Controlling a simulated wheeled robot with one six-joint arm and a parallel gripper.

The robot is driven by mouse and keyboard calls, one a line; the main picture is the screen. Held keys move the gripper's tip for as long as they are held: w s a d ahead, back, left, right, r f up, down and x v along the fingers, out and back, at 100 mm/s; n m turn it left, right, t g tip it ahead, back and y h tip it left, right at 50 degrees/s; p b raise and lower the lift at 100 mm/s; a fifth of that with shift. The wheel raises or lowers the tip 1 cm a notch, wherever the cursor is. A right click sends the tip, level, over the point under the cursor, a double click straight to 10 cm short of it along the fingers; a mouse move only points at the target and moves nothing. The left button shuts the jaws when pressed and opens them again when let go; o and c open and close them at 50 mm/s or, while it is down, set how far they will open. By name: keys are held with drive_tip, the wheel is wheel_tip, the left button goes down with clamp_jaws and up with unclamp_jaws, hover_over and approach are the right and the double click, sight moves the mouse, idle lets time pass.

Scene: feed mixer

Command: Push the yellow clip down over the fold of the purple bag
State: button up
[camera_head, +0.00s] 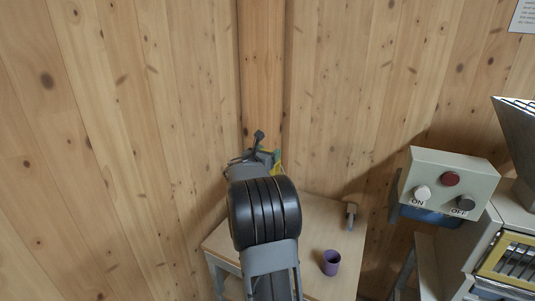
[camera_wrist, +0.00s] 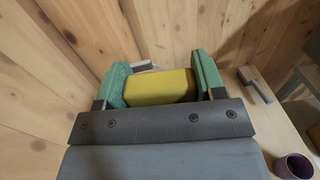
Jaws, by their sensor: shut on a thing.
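My gripper (camera_wrist: 160,84) is shut on the yellow clip (camera_wrist: 160,87), a yellow block held between its two green fingers. In the head view my gripper (camera_head: 275,161) is mostly hidden behind my own arm, and only a little of the yellow clip (camera_head: 277,169) shows beside it. It is over the back part of the table, close to the wall corner. I cannot make out the purple bag or its fold in either view. A small pale thing (camera_wrist: 143,65) shows just behind the clip; I cannot tell what it is.
A purple cup (camera_head: 331,262) stands on the wooden table (camera_head: 318,221), with a grey handled tool (camera_head: 350,215) near the table's right edge. Wooden walls close in behind. An ON/OFF control box (camera_head: 447,188) and a machine (camera_head: 515,240) stand at the right.

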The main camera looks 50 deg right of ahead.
drive_tip(key=shift+f+b, duration=3.7)
drive_tip(key=shift+f, duration=0.4)
drive_tip(key=o, duration=1)
drive_tip(key=shift+c, duration=0.2)
drive_tip(key=shift+r, duration=0.15)
drive_tip(key=shift+r+p, duration=2.4)
drive_tip(key=shift+r, duration=1)
